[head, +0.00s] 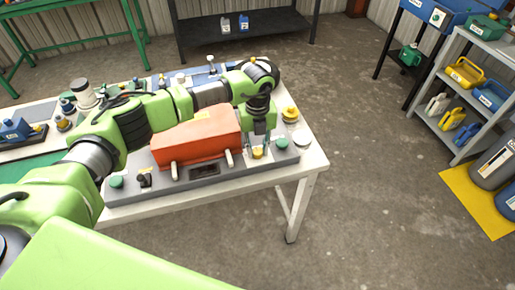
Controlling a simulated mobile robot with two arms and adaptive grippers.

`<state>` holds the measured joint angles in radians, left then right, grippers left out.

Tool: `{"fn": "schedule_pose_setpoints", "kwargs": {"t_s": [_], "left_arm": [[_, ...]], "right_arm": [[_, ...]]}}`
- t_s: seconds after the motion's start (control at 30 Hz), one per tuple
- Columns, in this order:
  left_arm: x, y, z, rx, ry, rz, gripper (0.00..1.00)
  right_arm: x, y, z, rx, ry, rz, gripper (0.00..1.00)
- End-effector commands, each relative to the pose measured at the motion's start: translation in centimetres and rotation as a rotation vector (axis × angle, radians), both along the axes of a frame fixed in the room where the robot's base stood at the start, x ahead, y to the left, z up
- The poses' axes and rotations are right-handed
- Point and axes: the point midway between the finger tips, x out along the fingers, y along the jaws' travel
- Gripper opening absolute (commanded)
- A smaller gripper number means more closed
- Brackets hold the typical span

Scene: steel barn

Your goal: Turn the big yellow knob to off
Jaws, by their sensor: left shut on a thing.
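The yellow knob (257,154) sits on the front right part of a grey panel (215,182) on the white table. My left gripper (257,149) reaches down from above, its fingers on either side of the yellow knob and shut on it. The fingers hide part of the knob, and its pointer or marks are too small to read. My right gripper is not in view.
An orange-red box (198,137) covers the panel's middle, close left of my gripper. Green knobs (281,143) and a black switch (144,178) flank it. Another yellow-topped item (290,114) stands behind at right. Open floor lies right of the table (308,160).

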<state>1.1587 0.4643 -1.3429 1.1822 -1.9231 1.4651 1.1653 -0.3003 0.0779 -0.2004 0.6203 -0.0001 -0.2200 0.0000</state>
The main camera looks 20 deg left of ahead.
Motion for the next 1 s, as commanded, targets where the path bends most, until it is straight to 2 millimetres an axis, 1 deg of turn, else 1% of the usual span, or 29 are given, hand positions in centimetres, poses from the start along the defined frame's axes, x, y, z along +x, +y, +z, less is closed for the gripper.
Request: {"fn": "schedule_pose_setpoints", "kwargs": {"t_s": [0.7,1.0], "left_arm": [[0.1,0.03,0.17,0.0,-0.002,0.68,0.03],[0.14,0.05,0.23,-0.001,-0.003,0.926,0.03]], "right_arm": [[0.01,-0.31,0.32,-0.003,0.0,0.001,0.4],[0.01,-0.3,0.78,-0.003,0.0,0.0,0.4]]}}
